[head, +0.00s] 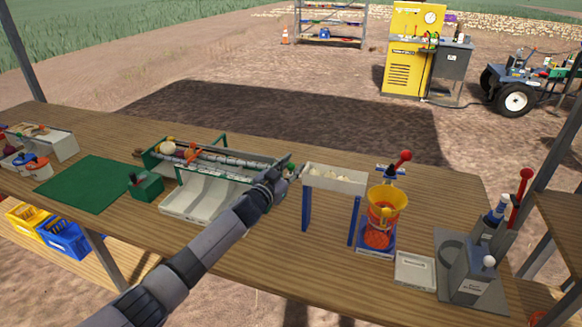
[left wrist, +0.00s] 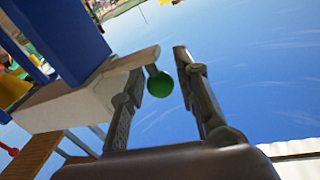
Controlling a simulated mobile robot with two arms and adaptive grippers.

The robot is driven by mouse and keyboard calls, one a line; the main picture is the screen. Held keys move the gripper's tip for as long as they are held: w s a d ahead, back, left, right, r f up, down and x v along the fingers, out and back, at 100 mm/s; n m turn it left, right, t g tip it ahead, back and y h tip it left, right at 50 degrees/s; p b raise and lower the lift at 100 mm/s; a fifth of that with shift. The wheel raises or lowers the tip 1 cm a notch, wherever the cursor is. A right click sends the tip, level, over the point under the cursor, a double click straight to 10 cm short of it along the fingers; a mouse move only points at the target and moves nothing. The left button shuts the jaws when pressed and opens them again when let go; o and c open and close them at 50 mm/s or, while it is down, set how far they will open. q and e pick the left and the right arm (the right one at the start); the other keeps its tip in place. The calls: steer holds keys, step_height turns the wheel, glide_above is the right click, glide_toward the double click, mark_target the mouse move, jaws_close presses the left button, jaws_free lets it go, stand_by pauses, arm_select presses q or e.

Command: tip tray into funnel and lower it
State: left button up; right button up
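The white tray (head: 347,187) stands raised on blue legs (head: 306,211) and holds several small pale pieces. A green ball knob (head: 291,167) is at its left end. The yellow funnel (head: 387,198) is just right of the tray, over a container of orange-red stuff on a blue base. My left gripper (head: 287,170) is at the knob. In the left wrist view the fingers are apart, with the green knob (left wrist: 160,84) between them; the tray's pale side (left wrist: 65,108) and a blue leg (left wrist: 60,38) are at left. My right gripper is out of view.
A grey press-like stand (head: 470,270) with a red-knobbed lever is at right. A small pale tray (head: 415,271) lies in front of the funnel. A green-framed roller rack (head: 200,165) and green mat (head: 87,184) are at left. Wooden table is bare in front of the blue legs.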

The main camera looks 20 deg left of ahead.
arm_select(q)
steer(key=shift+c, duration=0.3)
jaws_close()
stand_by(0.4)
